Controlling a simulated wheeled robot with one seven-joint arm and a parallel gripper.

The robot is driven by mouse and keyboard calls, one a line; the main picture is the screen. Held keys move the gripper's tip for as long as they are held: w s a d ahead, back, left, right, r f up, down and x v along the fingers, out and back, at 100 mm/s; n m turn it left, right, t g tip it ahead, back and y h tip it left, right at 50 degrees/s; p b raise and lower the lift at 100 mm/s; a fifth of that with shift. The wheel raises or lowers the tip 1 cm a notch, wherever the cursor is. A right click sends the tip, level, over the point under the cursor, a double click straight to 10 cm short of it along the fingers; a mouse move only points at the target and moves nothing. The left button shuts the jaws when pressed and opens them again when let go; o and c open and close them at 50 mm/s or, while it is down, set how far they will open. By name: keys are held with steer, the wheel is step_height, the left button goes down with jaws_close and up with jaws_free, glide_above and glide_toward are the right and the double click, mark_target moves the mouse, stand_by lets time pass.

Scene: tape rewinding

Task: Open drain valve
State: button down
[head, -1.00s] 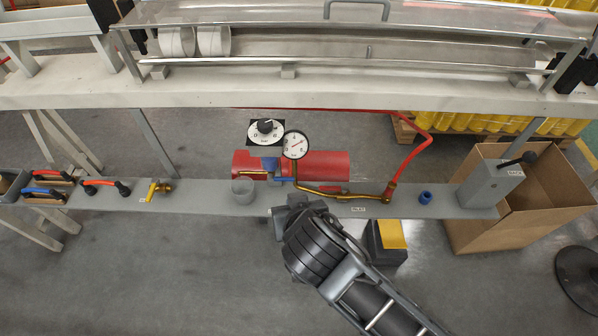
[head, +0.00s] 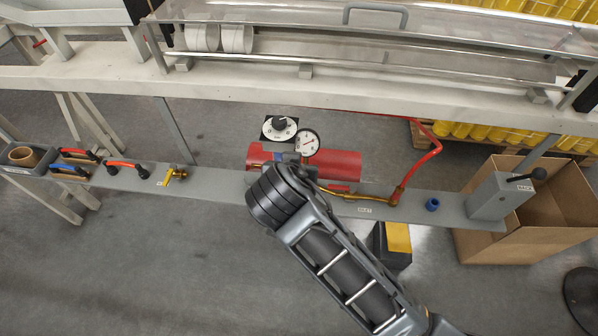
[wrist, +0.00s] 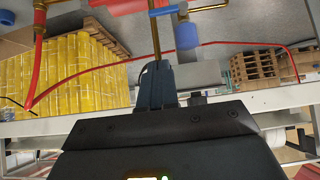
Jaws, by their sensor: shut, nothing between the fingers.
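The red tank (head: 335,163) lies behind the grey shelf, with a dial and a round gauge (head: 307,142) above its left part. In the wrist view, a brass pipe (wrist: 154,32) carries a blue lever (wrist: 165,11), beside a blue cylinder (wrist: 186,36). A brass fitting with a yellow lever (head: 175,174) sits on the shelf to the left. No label shows which one is the drain valve. My gripper (wrist: 155,66) is shut and empty, its fingers close to the brass pipe in the picture; contact cannot be told. In the head view my arm hides the fingertips and the pipework's left part.
The grey shelf (head: 225,184) holds red- and blue-handled tools at left, a blue ring (head: 432,205) and a grey lever box (head: 497,198) at right. A cardboard box (head: 540,225) and a yellow-topped black block (head: 396,243) stand below. The floor at lower left is clear.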

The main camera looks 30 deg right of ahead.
steer(key=s+a+f+x, duration=0.1)
steer(key=x, duration=1.1)
steer(key=shift+s+f+p, duration=0.3)
steer(key=shift+f, duration=0.05)
steer(key=shift+f, duration=0.15)
